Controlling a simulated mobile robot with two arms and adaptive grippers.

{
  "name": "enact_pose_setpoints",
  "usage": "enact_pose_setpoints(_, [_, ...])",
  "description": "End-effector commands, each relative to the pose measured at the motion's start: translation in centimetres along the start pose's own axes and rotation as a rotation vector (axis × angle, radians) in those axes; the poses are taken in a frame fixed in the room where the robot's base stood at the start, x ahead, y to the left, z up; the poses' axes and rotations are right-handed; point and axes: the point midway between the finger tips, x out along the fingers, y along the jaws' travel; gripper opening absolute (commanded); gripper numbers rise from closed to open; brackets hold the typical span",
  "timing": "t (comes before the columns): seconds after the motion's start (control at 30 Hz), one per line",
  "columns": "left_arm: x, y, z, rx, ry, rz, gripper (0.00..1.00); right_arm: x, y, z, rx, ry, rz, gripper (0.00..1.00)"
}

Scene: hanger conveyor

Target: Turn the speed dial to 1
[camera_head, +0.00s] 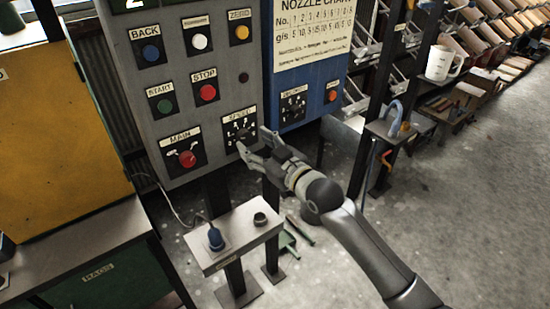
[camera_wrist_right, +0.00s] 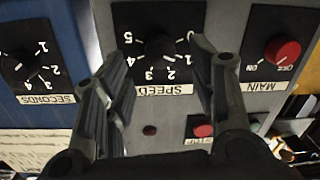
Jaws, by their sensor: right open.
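The speed dial is a black knob (camera_wrist_right: 159,47) on a black plate marked 0 to 5, above the SPEED label in the upside-down right wrist view. In the head view the speed plate (camera_head: 238,124) is at the lower right of the grey panel, partly covered by my gripper. My right gripper (camera_head: 254,141) is open at the dial. In the right wrist view its fingers (camera_wrist_right: 165,45) stand on either side of the knob, with gaps showing. I cannot tell which number the knob points to. My left gripper is not in view.
The red MAIN switch (camera_head: 187,159) is left of the dial and the red STOP button (camera_head: 207,92) above it. A blue panel with a SECONDS dial (camera_head: 293,105) is to the right. A small stand (camera_head: 235,236) with a blue part is below.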

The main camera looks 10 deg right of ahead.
Motion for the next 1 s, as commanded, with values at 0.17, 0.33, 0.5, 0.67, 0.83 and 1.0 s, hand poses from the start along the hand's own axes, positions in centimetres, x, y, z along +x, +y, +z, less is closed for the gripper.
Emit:
enact_pose_setpoints(0.17, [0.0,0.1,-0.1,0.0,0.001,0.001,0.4,-3.4,0.0,0.1,-0.002,-0.002,0.001,0.53])
enact_pose_setpoints(0.33, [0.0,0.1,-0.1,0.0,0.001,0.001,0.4,-6.0,0.0,0.1,-0.003,-0.003,0.0,0.53])
enact_pose_setpoints(0.5, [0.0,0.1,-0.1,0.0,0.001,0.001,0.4,-7.7,0.0,0.1,-0.001,-0.001,0.001,0.53])
enact_pose_setpoints(0.67, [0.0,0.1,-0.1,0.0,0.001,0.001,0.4,-8.2,0.0,0.0,-0.001,0.0,0.0,0.53])
enact_pose_setpoints(0.83, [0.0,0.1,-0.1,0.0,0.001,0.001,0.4,-8.2,0.0,0.0,-0.001,0.0,0.0,0.53])
enact_pose_setpoints(1.0, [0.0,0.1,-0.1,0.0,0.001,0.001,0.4,-8.2,0.0,0.0,-0.001,0.0,0.0,0.53])
